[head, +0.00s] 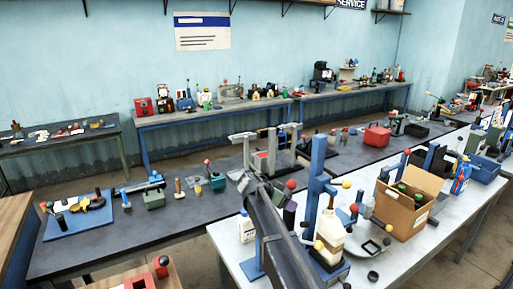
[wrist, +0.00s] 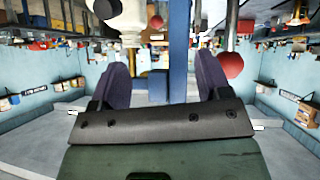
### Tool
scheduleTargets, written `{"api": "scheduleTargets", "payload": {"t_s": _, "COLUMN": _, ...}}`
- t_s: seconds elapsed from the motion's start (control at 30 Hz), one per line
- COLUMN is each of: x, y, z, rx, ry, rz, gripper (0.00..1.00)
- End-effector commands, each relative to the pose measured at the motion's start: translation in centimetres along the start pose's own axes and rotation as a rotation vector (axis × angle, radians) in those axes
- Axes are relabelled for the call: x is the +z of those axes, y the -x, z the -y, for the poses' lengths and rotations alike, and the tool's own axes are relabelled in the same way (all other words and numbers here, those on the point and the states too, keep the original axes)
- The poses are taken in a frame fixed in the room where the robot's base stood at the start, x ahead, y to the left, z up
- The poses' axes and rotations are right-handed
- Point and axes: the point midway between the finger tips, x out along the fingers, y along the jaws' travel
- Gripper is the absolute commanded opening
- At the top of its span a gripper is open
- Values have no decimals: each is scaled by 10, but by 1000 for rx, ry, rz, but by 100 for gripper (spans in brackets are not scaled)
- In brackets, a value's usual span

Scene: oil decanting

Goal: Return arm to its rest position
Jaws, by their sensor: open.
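My gripper (wrist: 164,82) is open in the wrist view, its two dark purple fingers well apart with nothing held between them. The wrist picture looks upside down. In the head view my dark arm crosses the lower middle; I cannot make out the fingertips clearly there. A cream oil bottle (head: 333,238) stands upright at a blue post stand (head: 313,185) on the light bench, close to the right of my arm. In the wrist view, a blue post (wrist: 180,50) and a pale bottle-like shape (wrist: 130,18) show beyond the fingers.
A red ball (wrist: 231,65) appears beside the right finger in the wrist view. A cardboard box (head: 403,215) with bottles, a square tray (head: 372,250) and a white bottle (head: 246,227) stand on the light bench. The dark bench (head: 165,222) has bare room at its front.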

Motion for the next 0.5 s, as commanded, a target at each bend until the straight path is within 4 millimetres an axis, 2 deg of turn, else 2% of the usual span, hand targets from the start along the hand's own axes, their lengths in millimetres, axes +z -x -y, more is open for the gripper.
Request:
{"api": "scheduleTargets", "payload": {"t_s": 0.03, "x": 16, "y": -13, "z": -54, "rx": -5, "ry": 116, "rz": 103, "gripper": 71}}
{"api": "scheduleTargets", "payload": {"t_s": 0.1, "x": 41, "y": -24, "z": -110, "rx": -60, "ry": 320, "rz": 267, "gripper": 71}}
{"api": "scheduleTargets", "payload": {"t_s": 0.2, "x": 76, "y": -27, "z": -176, "rx": -203, "ry": 575, "rz": 458, "gripper": 71}}
{"api": "scheduleTargets", "payload": {"t_s": 0.3, "x": 108, "y": -16, "z": -234, "rx": -403, "ry": 788, "rz": 594, "gripper": 71}}
{"api": "scheduleTargets", "payload": {"t_s": 0.4, "x": 137, "y": 4, "z": -287, "rx": -648, "ry": 966, "rz": 668, "gripper": 71}}
{"api": "scheduleTargets", "payload": {"t_s": 0.5, "x": 182, "y": -29, "z": -277, "rx": -653, "ry": 995, "rz": 692, "gripper": 71}}
